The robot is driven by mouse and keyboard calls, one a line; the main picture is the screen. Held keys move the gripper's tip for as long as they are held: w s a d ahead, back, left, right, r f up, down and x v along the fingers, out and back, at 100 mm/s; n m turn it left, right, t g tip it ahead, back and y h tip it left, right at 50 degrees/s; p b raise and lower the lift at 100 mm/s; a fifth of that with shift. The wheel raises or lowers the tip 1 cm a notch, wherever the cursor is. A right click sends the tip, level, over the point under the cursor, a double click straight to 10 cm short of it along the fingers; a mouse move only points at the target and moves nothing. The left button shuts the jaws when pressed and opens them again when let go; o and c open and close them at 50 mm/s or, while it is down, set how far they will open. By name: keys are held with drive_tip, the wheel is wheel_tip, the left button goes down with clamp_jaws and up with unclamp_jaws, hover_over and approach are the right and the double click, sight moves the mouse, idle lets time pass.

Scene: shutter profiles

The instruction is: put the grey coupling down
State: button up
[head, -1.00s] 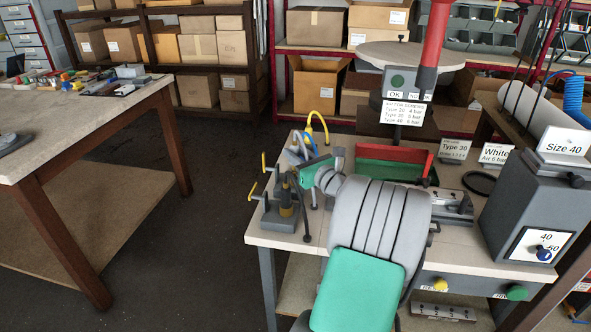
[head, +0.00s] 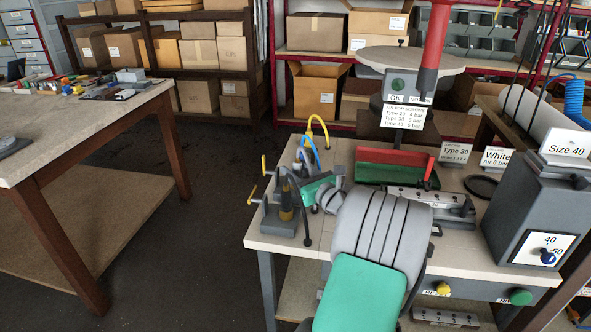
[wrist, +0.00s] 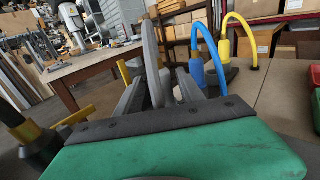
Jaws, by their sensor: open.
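My gripper (wrist: 160,90) is open, with its grey fingers pointing away above the green palm in the wrist view. A grey hose (wrist: 152,50) arches up between and just beyond the fingers. The grey coupling at its end blends with the fingers, so I cannot tell its exact place or whether it touches anything. A blue coupling (wrist: 195,72) and a yellow coupling (wrist: 225,48), each on its own hose, stand to the right. In the head view my green gripper body (head: 318,187) is low over the bench's left part, beside the dark fixture (head: 272,215); its fingertips are hidden.
The bench (head: 285,245) also carries a red and green tray (head: 400,158), a grey rail fixture and a grey box marked Size 40 (head: 535,205). A second table (head: 120,115) stands left across a clear floor. Yellow handles stick up near my gripper.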

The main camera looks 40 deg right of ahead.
drive_tip(key=s, duration=0.3)
drive_tip(key=s+a, duration=0.1)
drive_tip(key=s, duration=0.3)
drive_tip(key=s+p, duration=0.1)
drive_tip(key=s, duration=0.3)
drive_tip(key=shift+a+r, duration=0.1)
drive_tip(key=shift+a, duration=0.05)
drive_tip(key=shift+s+a, duration=0.1)
drive_tip(key=shift+s, duration=0.15)
